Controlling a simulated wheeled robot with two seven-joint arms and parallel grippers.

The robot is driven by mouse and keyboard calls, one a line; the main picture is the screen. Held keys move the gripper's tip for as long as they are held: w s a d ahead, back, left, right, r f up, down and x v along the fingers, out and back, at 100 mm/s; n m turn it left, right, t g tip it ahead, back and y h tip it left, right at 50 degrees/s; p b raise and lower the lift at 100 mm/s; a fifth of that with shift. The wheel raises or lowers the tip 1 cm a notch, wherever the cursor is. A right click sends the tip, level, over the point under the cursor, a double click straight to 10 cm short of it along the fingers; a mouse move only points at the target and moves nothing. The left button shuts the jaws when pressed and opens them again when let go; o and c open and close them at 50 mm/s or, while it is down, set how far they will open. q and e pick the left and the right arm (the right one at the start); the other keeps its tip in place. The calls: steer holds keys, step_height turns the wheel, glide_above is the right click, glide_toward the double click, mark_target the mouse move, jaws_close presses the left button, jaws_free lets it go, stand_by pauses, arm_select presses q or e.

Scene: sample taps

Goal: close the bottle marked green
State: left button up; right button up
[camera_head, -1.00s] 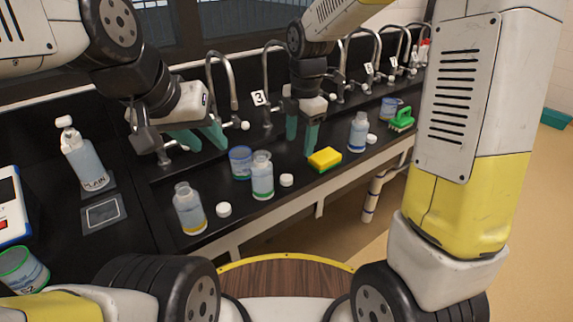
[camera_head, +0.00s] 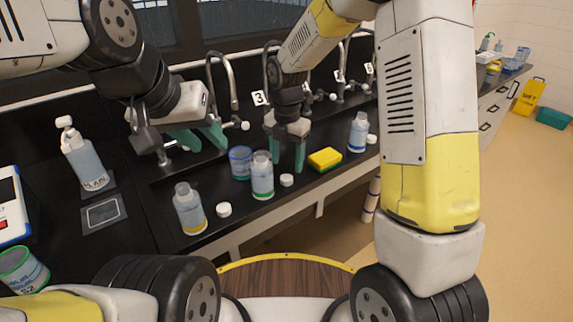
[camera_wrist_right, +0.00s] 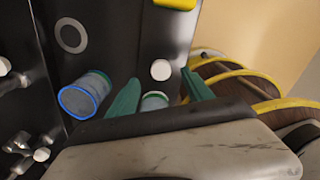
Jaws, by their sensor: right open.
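The bottle with the green band (camera_head: 262,180) stands upright and uncapped near the counter's front edge. A white cap (camera_head: 287,180) lies on the counter just right of it. My right gripper (camera_head: 288,160) is open and empty, above and behind the bottle and cap. In the right wrist view, the bottle (camera_wrist_right: 154,101) shows low between the spread fingers, partly hidden by the gripper body, and the cap (camera_wrist_right: 160,70) lies beyond the fingertips. My left gripper (camera_head: 207,147) is open and empty over the counter, left of the beaker.
A blue-rimmed beaker (camera_head: 240,163) stands close behind the green-band bottle. A yellow-band bottle (camera_head: 189,209) and its loose cap (camera_head: 224,209) are to the left. A yellow sponge (camera_head: 325,159) and a blue-marked bottle (camera_head: 358,132) are to the right. Taps (camera_head: 222,75) line the back.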

mark_target(286, 177)
steer(key=shift+s+f, duration=0.2)
steer(key=shift+f, duration=2.4)
steer(key=shift+c, duration=0.2)
jaws_close()
step_height(286, 177, up, 10)
